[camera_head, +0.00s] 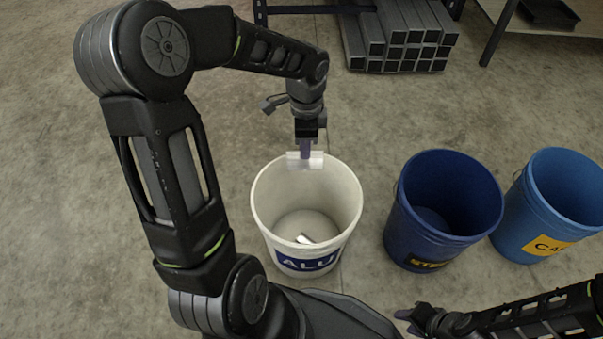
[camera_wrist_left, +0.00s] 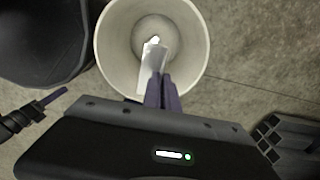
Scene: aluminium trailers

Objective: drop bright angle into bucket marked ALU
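The white bucket marked ALU (camera_head: 262,210) stands on the floor below my left arm. My left gripper (camera_head: 305,152) is over its far rim, with its fingers together on the bright angle (camera_head: 293,162), a short shiny metal piece. In the left wrist view the bright angle (camera_wrist_left: 151,68) sticks out from the fingertips (camera_wrist_left: 162,78) over the bucket's opening (camera_wrist_left: 105,50). A small shiny piece (camera_head: 305,239) lies on the bucket's bottom. My right gripper (camera_head: 408,321) is low at the bottom edge, away from the buckets; its fingers are too small to judge.
A dark blue bucket (camera_head: 398,222) with a yellow label, partly readable as STE, stands right of the white one. A lighter blue bucket (camera_head: 530,205) labelled CA stands further right. Stacked square tubes (camera_head: 400,40) lie at the back. The floor at left is clear.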

